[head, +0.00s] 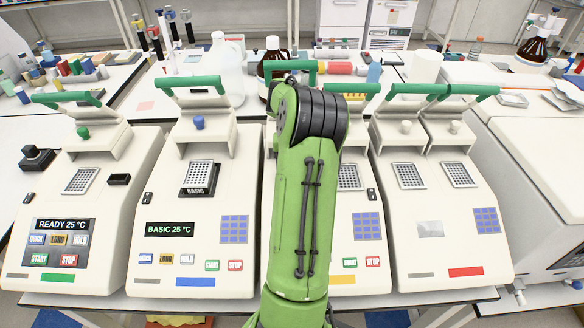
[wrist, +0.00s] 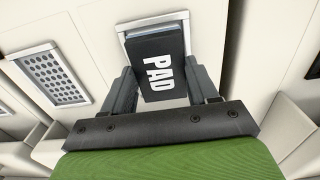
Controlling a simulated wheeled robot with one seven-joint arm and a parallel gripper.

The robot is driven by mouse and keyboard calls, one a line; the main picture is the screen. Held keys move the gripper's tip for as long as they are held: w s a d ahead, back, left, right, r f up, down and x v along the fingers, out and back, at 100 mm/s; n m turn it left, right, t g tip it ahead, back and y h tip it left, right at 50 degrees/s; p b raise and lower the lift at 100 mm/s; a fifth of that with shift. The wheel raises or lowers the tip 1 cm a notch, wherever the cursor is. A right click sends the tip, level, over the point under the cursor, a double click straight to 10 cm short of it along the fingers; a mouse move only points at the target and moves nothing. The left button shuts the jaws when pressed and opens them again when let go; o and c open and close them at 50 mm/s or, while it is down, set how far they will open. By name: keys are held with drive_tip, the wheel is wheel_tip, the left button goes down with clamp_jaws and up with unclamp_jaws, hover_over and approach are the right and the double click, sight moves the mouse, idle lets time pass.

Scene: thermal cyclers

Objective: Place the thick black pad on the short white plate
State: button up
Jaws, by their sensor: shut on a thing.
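In the wrist view, the thick black pad (wrist: 155,48) with white "PAD" lettering sits between the two fingers of my gripper (wrist: 163,88). My gripper is shut on its sides. The pad overlaps a pale-rimmed rectangular spot (wrist: 123,28) on a cream machine surface; I cannot tell whether it touches it. What lies under the pad is mostly hidden. A white plate with dark wells (wrist: 52,75) sits in a block to the left. In the head view my green arm hides my gripper and the pad. I cannot tell which plate is the short one.
Several cream thermal cyclers with raised green-handled lids stand in a row, among them the READY one (head: 97,190) and the BASIC one (head: 150,205). Another plate (head: 410,175) sits to the right. Bottles such as a brown one (head: 272,66) stand behind.

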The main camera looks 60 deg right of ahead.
drive_tip(key=o, duration=1.1)
drive_tip(key=shift+c, duration=0.2)
